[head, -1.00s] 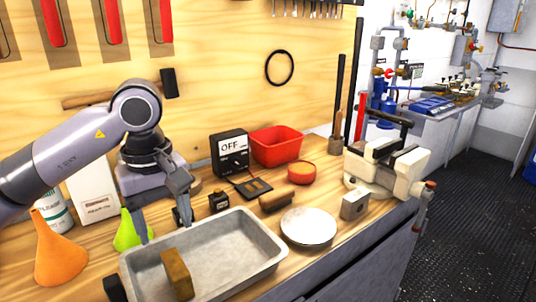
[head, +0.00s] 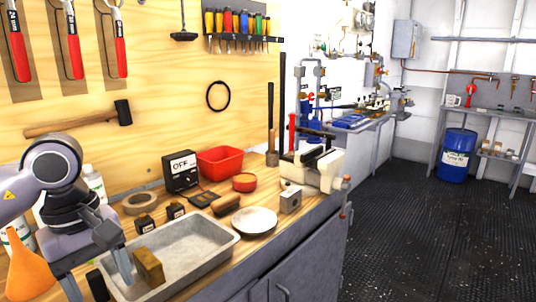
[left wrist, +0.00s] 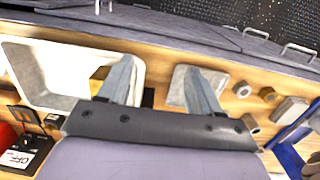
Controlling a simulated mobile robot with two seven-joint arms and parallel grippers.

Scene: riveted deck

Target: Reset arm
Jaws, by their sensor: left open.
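My left arm comes in from the left in the head view. My left gripper (head: 97,275) points down at the left end of the grey metal tray (head: 228,237), with its fingers spread and nothing seen between them. One finger shows just left of the tan block (head: 148,265) that lies in the tray. Whether it touches the block I cannot tell. In the left wrist view the same gripper (left wrist: 162,85) shows two separate fingers above the wooden bench, with a pale tray (left wrist: 45,65) to the left. My right gripper is not in view.
An orange funnel (head: 28,275) stands close to my left arm. Behind the tray are small dark bottles (head: 145,223), a tape roll (head: 138,203), a switch box marked OFF (head: 181,172) and a red bin (head: 220,160). A vise (head: 315,167) sits at the bench's right end. Floor is open at right.

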